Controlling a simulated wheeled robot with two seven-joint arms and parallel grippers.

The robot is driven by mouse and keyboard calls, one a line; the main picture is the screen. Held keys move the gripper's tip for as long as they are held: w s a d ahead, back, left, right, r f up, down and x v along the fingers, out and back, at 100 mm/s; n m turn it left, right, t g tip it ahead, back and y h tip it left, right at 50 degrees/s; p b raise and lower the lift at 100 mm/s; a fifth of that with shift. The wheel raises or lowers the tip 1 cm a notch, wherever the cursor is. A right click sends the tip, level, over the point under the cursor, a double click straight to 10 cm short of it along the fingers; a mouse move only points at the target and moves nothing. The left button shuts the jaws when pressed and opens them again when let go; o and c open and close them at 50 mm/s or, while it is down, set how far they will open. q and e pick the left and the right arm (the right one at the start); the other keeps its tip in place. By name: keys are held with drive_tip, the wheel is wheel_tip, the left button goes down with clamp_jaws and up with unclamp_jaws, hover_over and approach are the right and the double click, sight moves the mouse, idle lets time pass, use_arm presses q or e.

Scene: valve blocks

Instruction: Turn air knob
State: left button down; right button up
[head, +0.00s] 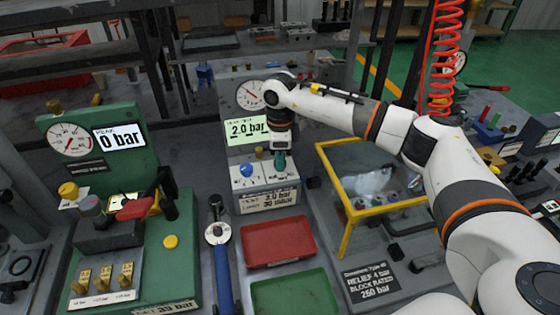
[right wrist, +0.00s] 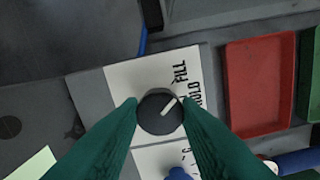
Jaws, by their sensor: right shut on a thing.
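The air knob (right wrist: 160,112) is a round black knob with a white pointer line, on a white plate marked FILL and HOLD. In the right wrist view the pointer slants toward the upper right, near the lettering. My right gripper (right wrist: 160,108) has its green fingertips on both sides of the knob, shut on it. In the head view my right gripper (head: 280,160) comes down onto the grey air panel (head: 262,198) and hides the knob. A blue knob (head: 246,170) sits to its left. The panel's display (head: 247,130) reads 2.0 bar. My left gripper is not in view.
A red tray (head: 278,243) and a green tray (head: 290,294) lie in front of the panel. A blue-handled tool (head: 222,270) is left of them. A yellow-framed clear guard (head: 345,190) stands close on the right. A green gauge block (head: 100,150) stands left.

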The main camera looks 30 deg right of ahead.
drive_tip(key=shift+r+n, duration=0.1)
drive_tip(key=shift+n, duration=0.4)
drive_tip(key=o, duration=1)
drive_tip(key=shift+b, duration=0.3)
wheel_tip(320, 180, up, 12)
drive_tip(key=shift+b, duration=0.85)
